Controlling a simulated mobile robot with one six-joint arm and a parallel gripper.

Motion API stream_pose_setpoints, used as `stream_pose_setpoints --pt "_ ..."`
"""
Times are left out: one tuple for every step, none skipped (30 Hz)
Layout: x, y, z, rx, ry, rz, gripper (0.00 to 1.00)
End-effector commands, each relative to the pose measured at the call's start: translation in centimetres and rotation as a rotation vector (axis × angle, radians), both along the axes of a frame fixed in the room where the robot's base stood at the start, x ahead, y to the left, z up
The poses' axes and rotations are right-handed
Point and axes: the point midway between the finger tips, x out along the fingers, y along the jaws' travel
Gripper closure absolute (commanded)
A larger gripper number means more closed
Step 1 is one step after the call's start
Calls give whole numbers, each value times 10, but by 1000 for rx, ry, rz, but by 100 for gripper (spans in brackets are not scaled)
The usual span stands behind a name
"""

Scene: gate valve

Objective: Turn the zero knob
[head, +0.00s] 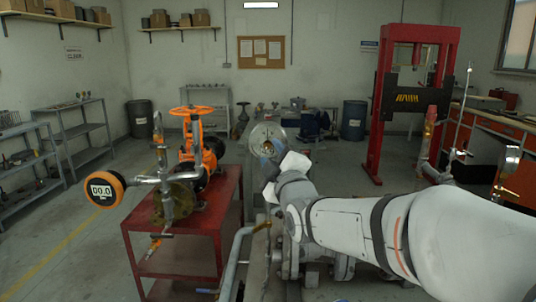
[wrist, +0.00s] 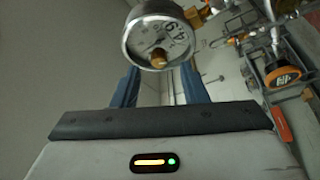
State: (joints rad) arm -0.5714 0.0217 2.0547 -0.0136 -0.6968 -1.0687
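A round, silver-rimmed dial gauge (wrist: 160,32) with a pale face is at the top of the wrist view, its top edge cut off. A small brass knob (wrist: 158,59) is on its lower face, probably the zero knob. My gripper (wrist: 160,70) has its two blue fingers well apart, one on each side of the brass knob in the picture. Nothing is held between them. I cannot tell the gap in depth to the knob. In the head view the gauge (head: 267,136) is just beyond my gripper (head: 271,170), whose white body partly covers it.
An orange digital gauge (head: 104,189) and a valve with an orange handwheel (head: 191,111) are on a red stand (head: 200,238) at left. Pipes (head: 240,245) run below my arm. A red press frame (head: 379,110) is at right. Fittings (wrist: 235,37) are right of the gauge.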

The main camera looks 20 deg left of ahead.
Motion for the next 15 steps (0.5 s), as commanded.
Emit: stream_pose_setpoints --pt "-9 -5 -3 1 -1 0 60" --pt "-13 -8 -4 1 -1 0 60" --pt "-18 -11 -5 1 -1 0 60" --pt "-22 -14 -6 1 -1 0 60" --pt "-26 -16 -7 1 -1 0 60" --pt "-30 -19 -8 1 -1 0 60" --pt "-33 -21 -8 0 0 0 60" --pt "-36 -22 -9 0 0 0 60" --pt "-39 -24 -10 0 0 0 60" --pt "-41 -25 -10 0 0 0 60" --pt "-42 -26 -10 -1 1 0 60" --pt "-44 -27 -11 -1 1 0 60" --pt "-44 -28 -11 -1 1 0 60" --pt "-45 -28 -11 -1 1 0 60" --pt "-45 -28 -11 -1 1 2 60"
